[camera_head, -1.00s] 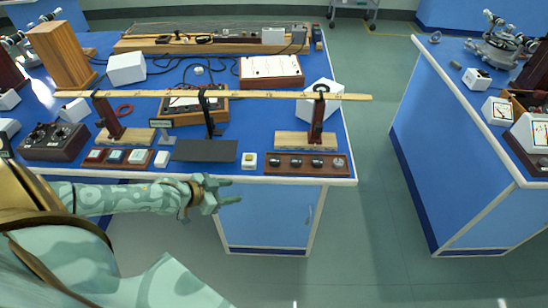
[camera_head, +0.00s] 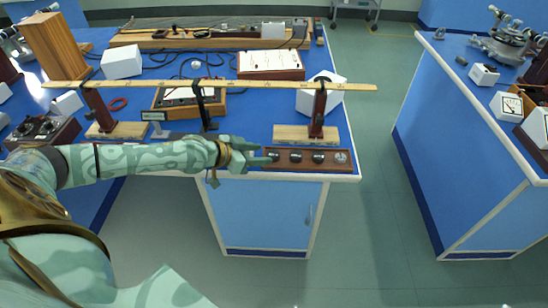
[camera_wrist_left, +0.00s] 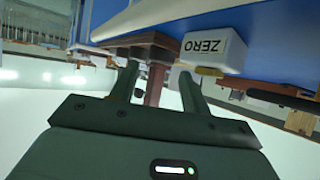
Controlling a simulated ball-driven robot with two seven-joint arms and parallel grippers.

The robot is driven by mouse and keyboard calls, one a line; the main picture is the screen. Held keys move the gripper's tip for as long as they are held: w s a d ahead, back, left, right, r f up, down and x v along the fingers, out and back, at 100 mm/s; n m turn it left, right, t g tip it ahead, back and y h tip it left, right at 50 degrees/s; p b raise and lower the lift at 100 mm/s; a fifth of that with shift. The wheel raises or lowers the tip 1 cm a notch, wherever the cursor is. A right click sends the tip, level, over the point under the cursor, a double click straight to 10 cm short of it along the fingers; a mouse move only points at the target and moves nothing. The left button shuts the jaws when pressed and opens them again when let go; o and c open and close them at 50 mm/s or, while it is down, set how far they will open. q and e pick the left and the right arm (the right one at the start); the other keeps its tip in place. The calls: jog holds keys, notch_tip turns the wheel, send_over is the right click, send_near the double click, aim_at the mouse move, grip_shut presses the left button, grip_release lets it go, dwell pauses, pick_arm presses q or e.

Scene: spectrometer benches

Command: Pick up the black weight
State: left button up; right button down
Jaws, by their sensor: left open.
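A dark brown rack (camera_head: 300,168) lies along the bench's front edge and holds several small round weights. The black weights sit in a row: one (camera_head: 273,156) at my left fingertips, one (camera_head: 295,156) in the middle and one (camera_head: 319,157) further right. A paler, silvery one (camera_head: 341,157) is at the right end. My left gripper (camera_head: 270,155) is open at the rack's left end, fingers pointing right. In the left wrist view its two fingers (camera_wrist_left: 158,85) are spread apart, and no weight is clearly visible between them. My right gripper is out of view.
A white block marked ZERO (camera_wrist_left: 212,48) is close to one finger in the wrist view. Behind the rack stands a wooden-based post (camera_head: 317,115) supporting a long wooden beam (camera_head: 240,85). A white box (camera_head: 312,98) stands behind. The floor to the right is clear.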

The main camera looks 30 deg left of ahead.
aim_at(273, 153)
pick_arm(q)
jog(key=b+x, duration=0.1)
jog(key=x, duration=0.3)
jog(key=shift+w+f, duration=0.15)
jog(key=shift+w, duration=0.1)
jog(key=shift+s, duration=0.1)
jog(key=c, duration=0.9)
